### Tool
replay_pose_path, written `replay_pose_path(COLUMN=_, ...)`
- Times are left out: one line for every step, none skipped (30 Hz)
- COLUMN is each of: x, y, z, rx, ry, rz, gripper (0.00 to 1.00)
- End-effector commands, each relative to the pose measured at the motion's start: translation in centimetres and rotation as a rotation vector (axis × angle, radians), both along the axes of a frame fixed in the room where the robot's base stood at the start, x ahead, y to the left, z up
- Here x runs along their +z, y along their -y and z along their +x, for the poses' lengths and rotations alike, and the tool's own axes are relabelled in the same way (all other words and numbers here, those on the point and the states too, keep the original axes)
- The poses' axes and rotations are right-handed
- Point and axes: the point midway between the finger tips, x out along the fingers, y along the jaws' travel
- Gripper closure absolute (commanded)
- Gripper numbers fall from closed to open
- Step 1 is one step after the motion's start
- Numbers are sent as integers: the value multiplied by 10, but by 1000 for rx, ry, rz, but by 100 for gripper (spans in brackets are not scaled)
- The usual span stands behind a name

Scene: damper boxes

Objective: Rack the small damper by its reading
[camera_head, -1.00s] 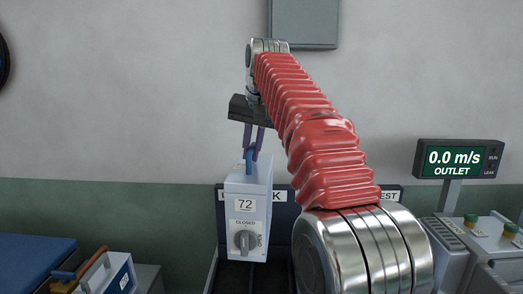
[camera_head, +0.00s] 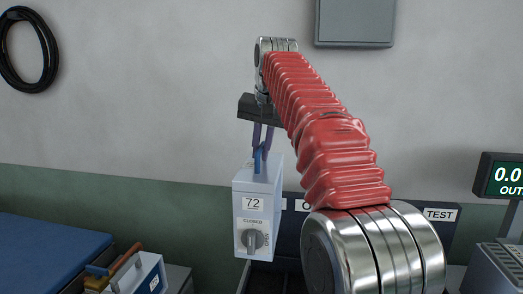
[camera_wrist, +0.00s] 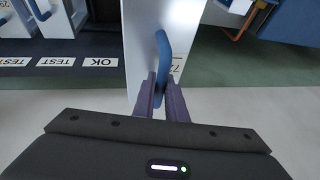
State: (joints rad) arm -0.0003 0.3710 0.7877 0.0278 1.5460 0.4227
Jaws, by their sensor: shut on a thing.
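My gripper (camera_head: 264,137) is shut on the blue handle on top of a white damper box (camera_head: 257,205), and the box hangs upright in the air. The box carries the label 72 and a grey knob below the word CLOSED, with OPEN at its side. In the wrist view the purple fingers (camera_wrist: 162,98) close around the blue handle (camera_wrist: 162,60) of the box. A dark rack (camera_head: 441,228) stands behind; its TEST label shows, while other labels are partly hidden by the box and my arm. The outlet display (camera_head: 500,176) is cut off at the right edge.
A grey machine (camera_head: 495,268) is at lower right. A coiled black cable (camera_head: 30,50) and a grey panel (camera_head: 356,22) are on the wall.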

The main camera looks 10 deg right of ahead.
Motion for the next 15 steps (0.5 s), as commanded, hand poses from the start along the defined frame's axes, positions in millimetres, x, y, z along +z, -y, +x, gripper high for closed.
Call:
replay_pose_path(x=2, y=2, z=0, rx=-4, ry=5, rz=1, gripper=100)
replay_pose_path(x=2, y=3, z=0, rx=-6, ry=5, rz=0, gripper=100)
replay_pose_path(x=2, y=4, z=0, rx=-8, ry=5, rz=0, gripper=100)
replay_pose_path(x=2, y=5, z=0, rx=-9, ry=5, rz=0, gripper=100)
replay_pose_path(x=2, y=6, z=0, rx=-10, ry=5, rz=1, gripper=100)
replay_pose_path(x=2, y=6, z=0, rx=-11, ry=4, rz=0, gripper=100)
replay_pose_path(x=2, y=6, z=0, rx=-11, ry=4, rz=0, gripper=100)
replay_pose_path(x=2, y=7, z=0, rx=-11, ry=5, rz=0, gripper=100)
replay_pose_path(x=2, y=7, z=0, rx=-12, ry=5, rz=0, gripper=100)
replay_pose_path(x=2, y=7, z=0, rx=-12, ry=5, rz=0, gripper=100)
replay_pose_path(x=2, y=7, z=0, rx=-12, ry=5, rz=0, gripper=100)
replay_pose_path(x=2, y=7, z=0, rx=-12, ry=5, rz=0, gripper=100)
replay_pose_path(x=1, y=7, z=0, rx=-12, ry=5, rz=0, gripper=100)
replay_pose_path(x=1, y=7, z=0, rx=-12, ry=5, rz=0, gripper=100)
replay_pose_path(x=0, y=7, z=0, rx=-12, ry=5, rz=0, gripper=100)
